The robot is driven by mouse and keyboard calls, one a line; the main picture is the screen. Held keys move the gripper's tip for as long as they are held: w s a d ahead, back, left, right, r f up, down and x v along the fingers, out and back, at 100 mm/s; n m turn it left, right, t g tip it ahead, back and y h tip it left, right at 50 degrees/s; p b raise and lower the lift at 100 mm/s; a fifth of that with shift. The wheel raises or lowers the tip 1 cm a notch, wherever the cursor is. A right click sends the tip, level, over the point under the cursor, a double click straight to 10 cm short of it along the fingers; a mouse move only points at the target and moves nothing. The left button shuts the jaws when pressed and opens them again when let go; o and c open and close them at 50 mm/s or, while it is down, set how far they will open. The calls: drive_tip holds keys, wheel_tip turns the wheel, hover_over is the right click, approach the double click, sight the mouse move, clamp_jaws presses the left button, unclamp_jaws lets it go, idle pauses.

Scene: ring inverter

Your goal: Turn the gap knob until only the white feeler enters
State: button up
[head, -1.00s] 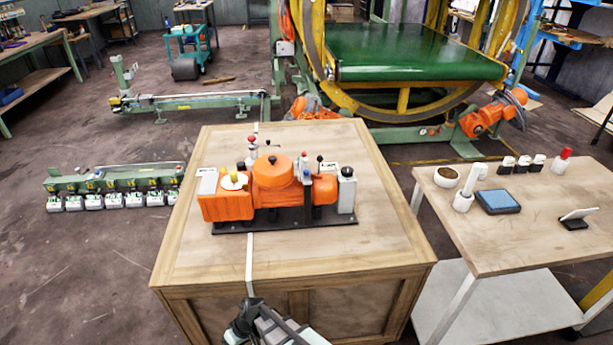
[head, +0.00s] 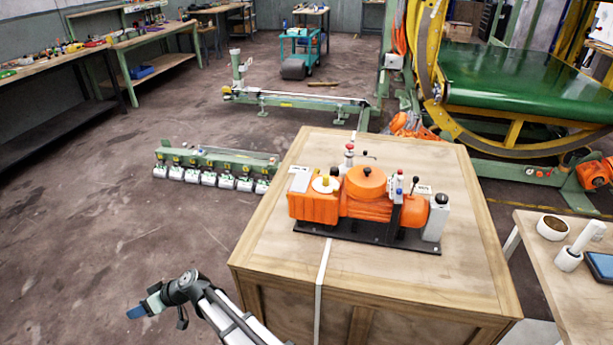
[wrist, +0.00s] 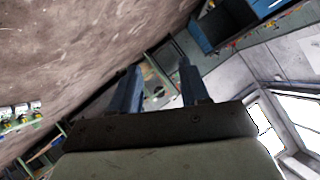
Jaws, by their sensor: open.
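An orange machine (head: 366,207) on a black base plate sits on the wooden crate (head: 280,255). It has a round orange cap (head: 366,181), a white disc with a yellow knob (head: 326,182), a red-topped post (head: 349,153) and small levers. I cannot tell which part is the gap knob. No feeler can be made out. My gripper (head: 142,308) is off the crate's left side, over the floor, well apart from the machine. In the wrist view my gripper (wrist: 158,85) has its two blue fingers spread with nothing between them.
A side table (head: 560,290) at the right holds a bowl (head: 552,227), a white cylinder on a stand (head: 577,246) and a blue pad (head: 601,266). A green rail with white blocks (head: 215,168) lies on the floor behind left.

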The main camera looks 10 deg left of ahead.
wheel_tip(320, 180, up, 4)
drive_tip(key=a, duration=0.3)
drive_tip(key=w+d+r+m+t+h, duration=0.1)
drive_tip(key=w+d+r, duration=0.2)
drive_tip(key=w+d, duration=0.45)
drive_tip(key=w+d+r+m+t+h, duration=0.1)
drive_tip(key=w+d+r+h, duration=0.15)
drive_tip(key=w+d, duration=0.5)
drive_tip(key=m+t+h, duration=0.2)
drive_tip(key=m+h, duration=0.6)
drive_tip(key=m, duration=0.5)
approach(400, 189)
wheel_tip(400, 189, down, 8)
drive_tip(key=shift+s+f, duration=0.1)
drive_tip(key=shift+s, duration=0.05)
drive_tip(key=shift+c, duration=0.2)
